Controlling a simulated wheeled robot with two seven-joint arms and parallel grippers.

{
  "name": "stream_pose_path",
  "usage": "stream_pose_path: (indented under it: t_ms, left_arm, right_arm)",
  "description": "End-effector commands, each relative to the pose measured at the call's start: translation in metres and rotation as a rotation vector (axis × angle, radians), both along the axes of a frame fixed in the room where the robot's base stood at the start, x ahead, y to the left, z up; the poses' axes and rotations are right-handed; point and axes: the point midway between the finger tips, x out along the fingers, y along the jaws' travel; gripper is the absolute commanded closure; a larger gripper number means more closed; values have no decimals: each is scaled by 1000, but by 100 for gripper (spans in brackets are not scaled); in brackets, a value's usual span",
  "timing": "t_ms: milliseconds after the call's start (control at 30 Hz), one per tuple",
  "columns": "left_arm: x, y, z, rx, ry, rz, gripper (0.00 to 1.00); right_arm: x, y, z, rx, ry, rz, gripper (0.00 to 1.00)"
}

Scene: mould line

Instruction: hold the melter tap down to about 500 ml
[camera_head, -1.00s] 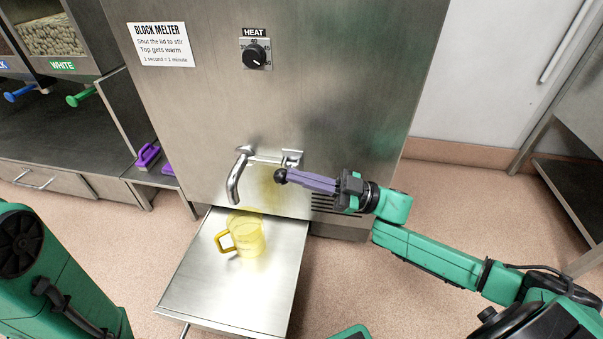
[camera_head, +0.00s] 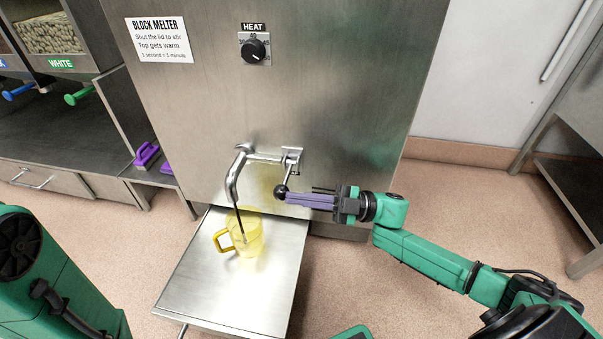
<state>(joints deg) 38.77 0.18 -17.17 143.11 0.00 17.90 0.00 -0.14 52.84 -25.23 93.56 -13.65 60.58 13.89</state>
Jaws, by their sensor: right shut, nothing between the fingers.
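The block melter (camera_head: 330,70) is a steel cabinet with a curved tap spout (camera_head: 235,176) on its front. A dark stream runs from the spout down into a yellow see-through jug (camera_head: 250,236). The jug stands upright on the steel shelf (camera_head: 222,292) below. I cannot read the level in it. The tap lever has a black ball knob (camera_head: 280,192). My right gripper (camera_head: 288,197) has its purple fingers shut with nothing between them, its tips at the knob. My left arm (camera_head: 50,285) shows at the lower left, but its gripper is out of view.
A heat dial (camera_head: 254,47) and a sign (camera_head: 160,39) are on the melter front. Dispensers with blue and green handles (camera_head: 78,95) and purple items (camera_head: 146,154) stand at the left. A steel table (camera_head: 575,170) is at the right. Floor is clear between.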

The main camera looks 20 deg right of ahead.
Motion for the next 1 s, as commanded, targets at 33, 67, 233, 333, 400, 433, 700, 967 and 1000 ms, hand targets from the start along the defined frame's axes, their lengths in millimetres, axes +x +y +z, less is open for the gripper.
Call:
stream_pose_path:
  t_ms: [33,67,233,333,400,433,700,967,1000]
  left_arm:
    - [0,0,-4,0,0,0,55]
    - [0,0,-5,0,0,0,55]
    - [-1,0,-8,0,-2,0,55]
    - [-1,0,-10,0,-2,0,55]
    - [-1,0,-11,0,-3,0,55]
    - [-2,0,-11,0,-3,0,55]
    - [-2,0,-10,0,-5,-1,55]
    - [-2,0,-9,0,-6,-1,55]
    - [-2,0,-9,0,-6,-1,55]
  right_arm:
    - [1,0,-8,-25,-33,-4,100]
    - [1,-1,-11,-39,-56,-5,100]
    - [2,-1,-27,-45,-64,-5,100]
    - [4,-2,-34,-44,-64,-5,100]
    - [5,-3,-38,-44,-63,-6,100]
    - [5,-3,-39,-44,-63,-6,100]
    - [6,-4,-37,-44,-63,-9,100]
    - [7,-4,-36,-43,-63,-12,100]
    - [7,-4,-36,-43,-63,-12,100]
